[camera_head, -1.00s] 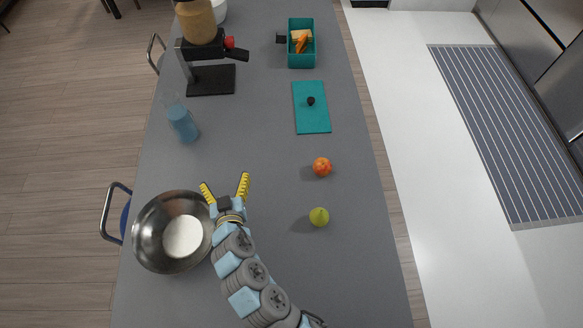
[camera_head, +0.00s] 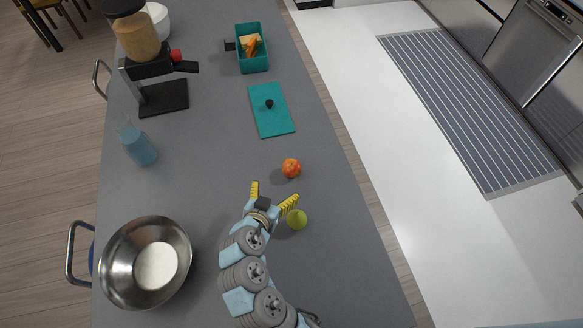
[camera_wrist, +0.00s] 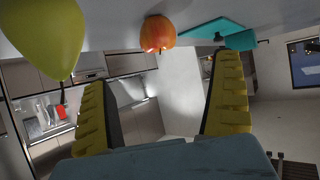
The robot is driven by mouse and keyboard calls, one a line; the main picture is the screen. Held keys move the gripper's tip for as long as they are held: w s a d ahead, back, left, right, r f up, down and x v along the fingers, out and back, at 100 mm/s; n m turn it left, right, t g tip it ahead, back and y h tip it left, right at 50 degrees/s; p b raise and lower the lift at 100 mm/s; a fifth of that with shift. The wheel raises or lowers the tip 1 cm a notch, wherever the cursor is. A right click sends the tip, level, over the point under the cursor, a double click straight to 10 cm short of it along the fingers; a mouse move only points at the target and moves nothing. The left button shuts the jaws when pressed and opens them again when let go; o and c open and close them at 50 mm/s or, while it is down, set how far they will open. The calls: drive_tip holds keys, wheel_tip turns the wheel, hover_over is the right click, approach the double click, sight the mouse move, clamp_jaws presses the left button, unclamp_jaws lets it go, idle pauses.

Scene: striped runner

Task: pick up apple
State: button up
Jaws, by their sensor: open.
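The apple (camera_head: 291,168) is round and orange-red and rests on the grey table. It also shows in the wrist view (camera_wrist: 157,34), red and yellow, at the top middle, beyond the gap between my fingers. My gripper (camera_head: 273,193) is open and empty, its yellow fingers pointing up the picture, short of the apple and apart from it. In the wrist view the two fingers (camera_wrist: 161,76) stand wide apart with nothing between them.
A yellow-green pear-like fruit (camera_head: 297,219) lies close beside my right finger; it looms at the wrist view's upper left (camera_wrist: 42,38). A steel bowl (camera_head: 118,247) stands left. A teal board (camera_head: 271,122) lies beyond the apple.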

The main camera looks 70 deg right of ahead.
sight(289, 172)
drive_tip(key=p+x, duration=0.1)
drive_tip(key=x, duration=0.8)
drive_tip(key=shift+d+f, duration=0.1)
drive_tip(key=shift+d, duration=0.15)
drive_tip(key=shift+s+p+x, duration=0.1)
drive_tip(key=shift+p+x, duration=0.35)
drive_tip(key=shift+x, duration=0.6)
drive_tip(key=shift+s+p+x, duration=0.15)
drive_tip(key=shift+p+x, duration=0.25)
drive_tip(key=shift+x, duration=0.65)
drive_tip(key=shift+w+d+f, duration=0.1)
drive_tip(key=shift+d+f, duration=0.1)
drive_tip(key=shift+d, duration=0.25)
drive_tip(key=c, duration=1.4)
